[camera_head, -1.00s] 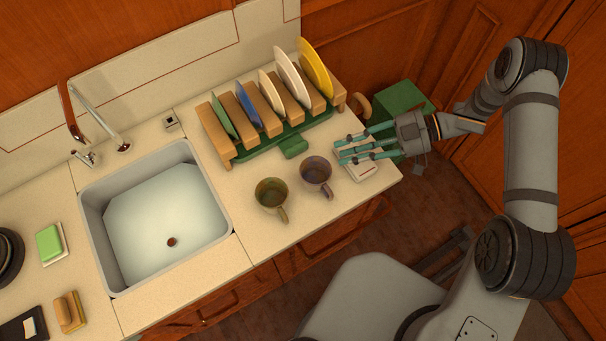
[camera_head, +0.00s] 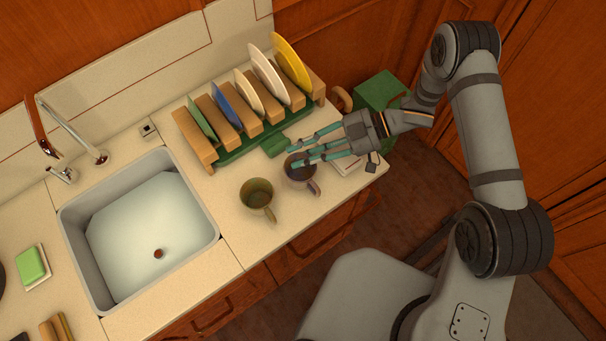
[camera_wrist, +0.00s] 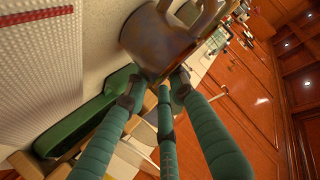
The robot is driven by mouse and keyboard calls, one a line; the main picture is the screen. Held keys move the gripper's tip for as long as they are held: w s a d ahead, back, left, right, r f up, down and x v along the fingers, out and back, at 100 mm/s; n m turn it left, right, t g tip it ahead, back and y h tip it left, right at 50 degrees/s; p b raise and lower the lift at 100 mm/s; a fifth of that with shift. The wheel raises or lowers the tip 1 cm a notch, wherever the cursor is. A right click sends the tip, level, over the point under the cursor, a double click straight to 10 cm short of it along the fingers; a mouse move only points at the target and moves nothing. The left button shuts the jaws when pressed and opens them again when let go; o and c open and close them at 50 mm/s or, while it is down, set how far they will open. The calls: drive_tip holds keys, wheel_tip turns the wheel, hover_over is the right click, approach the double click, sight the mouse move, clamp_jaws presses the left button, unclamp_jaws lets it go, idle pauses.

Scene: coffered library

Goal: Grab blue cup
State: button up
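The blue cup (camera_head: 298,178), purplish blue with a handle toward the front right, stands on the counter. In the wrist view the cup (camera_wrist: 158,42) looks worn and brownish, just beyond my fingertips. My gripper (camera_head: 297,153) has three teal fingers pointing left, and their tips overlap the cup's rim in the head view. In the wrist view my gripper (camera_wrist: 155,90) has its fingers spread with nothing held between them. I cannot tell whether any finger touches the cup. An olive-green cup (camera_head: 257,194) stands just left of the blue one.
A wooden plate rack (camera_head: 195,138) with several coloured plates stands behind the cups. A green object (camera_head: 273,146) lies in front of it. The sink (camera_head: 70,232) is at left. A small light box (camera_head: 347,168) lies under my gripper near the counter's right end.

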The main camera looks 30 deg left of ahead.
clamp_jaws()
drive_tip(key=shift+r, duration=0.1)
idle(0.6)
